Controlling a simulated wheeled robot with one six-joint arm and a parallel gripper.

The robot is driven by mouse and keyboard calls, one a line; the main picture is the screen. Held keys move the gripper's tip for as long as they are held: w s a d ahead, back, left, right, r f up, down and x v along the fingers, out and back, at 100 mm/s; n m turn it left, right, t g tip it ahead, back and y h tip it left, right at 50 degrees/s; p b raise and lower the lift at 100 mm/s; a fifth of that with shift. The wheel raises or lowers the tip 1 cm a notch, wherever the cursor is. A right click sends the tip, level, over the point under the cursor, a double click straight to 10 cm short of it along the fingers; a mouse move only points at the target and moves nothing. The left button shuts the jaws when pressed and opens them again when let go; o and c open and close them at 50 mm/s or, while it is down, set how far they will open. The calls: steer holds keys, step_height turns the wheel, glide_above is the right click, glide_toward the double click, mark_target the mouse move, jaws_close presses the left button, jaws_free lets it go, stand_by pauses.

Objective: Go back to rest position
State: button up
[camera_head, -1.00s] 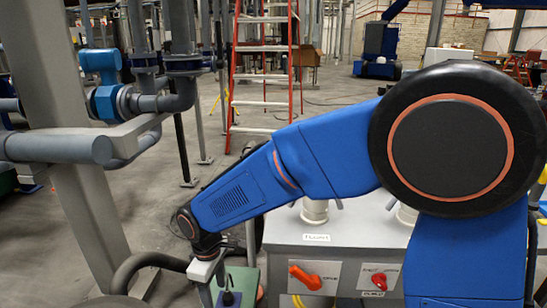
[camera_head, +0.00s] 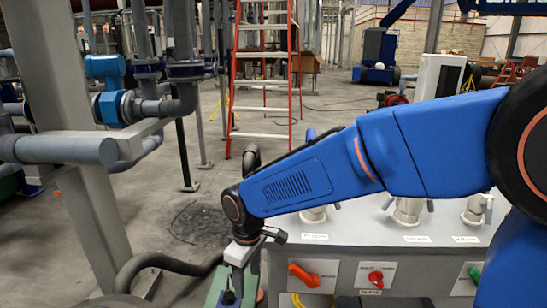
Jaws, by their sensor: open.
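My blue arm reaches from the right edge toward the lower middle and ends in my gripper (camera_head: 238,276), which points down. My gripper is open, though only its near side shows clearly. Below it is a green surface (camera_head: 215,290) with a small dark knob-like part (camera_head: 228,297) on it. I cannot tell whether the gripper touches that part. Nothing shows held between the fingers.
A grey control panel (camera_head: 350,250) with an orange-red handle (camera_head: 303,276), a red switch (camera_head: 375,277) and several valves stands right of the gripper. A grey post (camera_head: 85,200) and pipes (camera_head: 60,150) stand left. A ladder (camera_head: 233,90) stands behind on open floor.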

steer(key=s+d+r+m+t, duration=0.1)
steer(key=s+d+r+m, duration=0.2)
steer(key=d, duration=0.8)
steer(key=d+r+m+t, duration=0.1)
steer(key=d+r+m, duration=0.2)
steer(key=d+r, duration=0.55)
steer(key=s+d+f+m+t, duration=0.2)
steer(key=s+d+m, duration=0.4)
steer(key=s+d, duration=0.6)
steer(key=d, duration=0.4)
steer(key=shift+s+d+m+h, duration=0.2)
steer(key=shift+m+h, duration=0.1)
steer(key=shift+m, duration=0.1)
